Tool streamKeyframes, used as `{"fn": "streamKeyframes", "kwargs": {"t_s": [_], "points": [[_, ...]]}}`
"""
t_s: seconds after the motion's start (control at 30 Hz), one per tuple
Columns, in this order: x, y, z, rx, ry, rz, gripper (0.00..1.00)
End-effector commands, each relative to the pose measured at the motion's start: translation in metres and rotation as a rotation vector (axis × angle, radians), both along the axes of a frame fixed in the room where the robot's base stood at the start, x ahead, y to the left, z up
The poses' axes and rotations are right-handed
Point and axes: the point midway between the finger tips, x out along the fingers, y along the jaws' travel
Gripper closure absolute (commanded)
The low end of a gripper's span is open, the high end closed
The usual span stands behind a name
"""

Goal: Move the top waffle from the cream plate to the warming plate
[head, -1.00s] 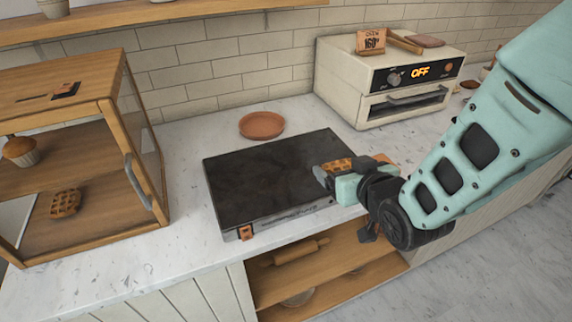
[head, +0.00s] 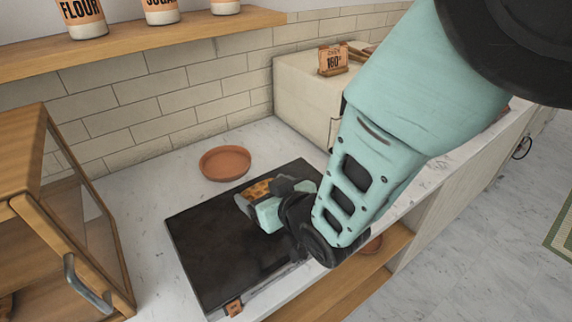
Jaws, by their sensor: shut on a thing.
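My gripper (head: 260,196) is shut on a golden waffle (head: 259,189), which shows just beyond the fingers in the head view. The gripper and waffle are over the back right part of the dark flat warming plate (head: 213,250). I cannot tell whether the waffle touches the plate. My arm covers the counter to the right, and no cream plate can be made out in the head view.
A terracotta dish (head: 225,163) sits on the counter behind the warming plate. A wooden cabinet (head: 70,215) stands at the left. A cream oven (head: 300,97) with a sign (head: 332,60) on top stands behind my arm. Jars (head: 82,18) stand on the shelf above.

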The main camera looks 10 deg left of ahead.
Motion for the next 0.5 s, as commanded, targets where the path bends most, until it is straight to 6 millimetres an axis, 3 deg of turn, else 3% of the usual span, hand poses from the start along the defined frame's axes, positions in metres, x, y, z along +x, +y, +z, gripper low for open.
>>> {"fn": "streamKeyframes", "kwargs": {"t_s": [0.5], "points": [[0.0, 0.0, -0.052, -0.002, -0.001, 0.0, 0.4]]}}
